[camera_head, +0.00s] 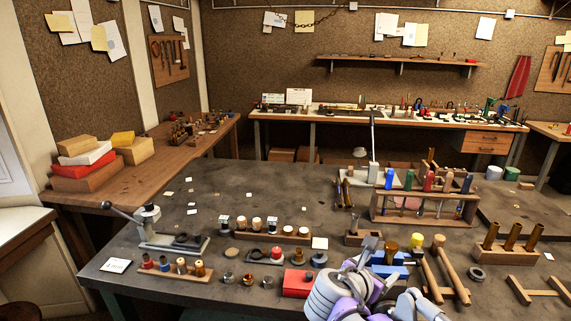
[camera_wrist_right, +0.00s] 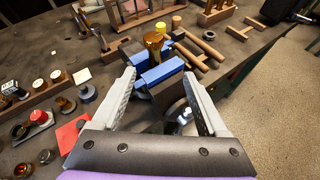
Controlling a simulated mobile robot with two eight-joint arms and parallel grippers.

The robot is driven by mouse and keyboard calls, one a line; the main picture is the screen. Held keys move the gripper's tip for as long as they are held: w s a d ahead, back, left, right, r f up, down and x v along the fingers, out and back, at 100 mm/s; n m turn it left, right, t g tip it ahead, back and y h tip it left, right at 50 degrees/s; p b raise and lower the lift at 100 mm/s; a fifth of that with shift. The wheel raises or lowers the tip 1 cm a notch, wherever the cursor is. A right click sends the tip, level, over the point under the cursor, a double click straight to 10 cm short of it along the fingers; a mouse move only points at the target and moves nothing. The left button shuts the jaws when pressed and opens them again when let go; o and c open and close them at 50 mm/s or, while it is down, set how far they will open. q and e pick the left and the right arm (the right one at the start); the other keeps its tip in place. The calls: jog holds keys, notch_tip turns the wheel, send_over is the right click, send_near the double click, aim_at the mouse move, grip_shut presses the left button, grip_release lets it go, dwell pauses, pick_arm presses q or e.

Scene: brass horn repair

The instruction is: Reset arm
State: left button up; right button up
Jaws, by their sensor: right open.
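My right gripper (camera_head: 374,247) is at the front edge of the workbench, low in the head view. In the right wrist view its two grey fingers (camera_wrist_right: 160,76) stand wide apart. A blue block-like fixture (camera_wrist_right: 160,73) with a brass piece (camera_wrist_right: 154,42) upright at it shows beyond and between the fingertips. I see nothing gripped; contact with the fixture cannot be told. The same blue fixture (camera_head: 391,268) is partly hidden by my gripper in the head view. My left gripper is not in view.
A red box (camera_head: 297,284) sits left of my right arm. Wooden rails (camera_head: 452,275) lie right of the fixture. A rack of colored-handled tools (camera_head: 425,200) stands behind. A lever tool (camera_head: 150,225) stands at the left. The bench's back left is mostly clear.

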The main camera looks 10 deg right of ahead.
jog(key=s+a+f+m+g+y, duration=0.1)
jog(key=s+a+f+m+y, duration=0.1)
jog(key=s+f+m, duration=0.4)
jog(key=s+a+f+m+g+y, duration=0.1)
jog(key=s+a+f+m+y, duration=0.2)
jog(key=s+f+m, duration=0.3)
jog(key=s+a+f+m+g+y+p, duration=0.1)
jog(key=s+f+m+y, duration=0.3)
jog(key=s+m, duration=0.5)
notch_tip(320, 180, down, 3)
jog(key=a+m, duration=0.1)
jog(key=m, duration=0.3)
jog(key=shift+a+r, duration=0.2)
jog(key=shift+a, duration=0.2)
jog(key=shift+w, duration=0.1)
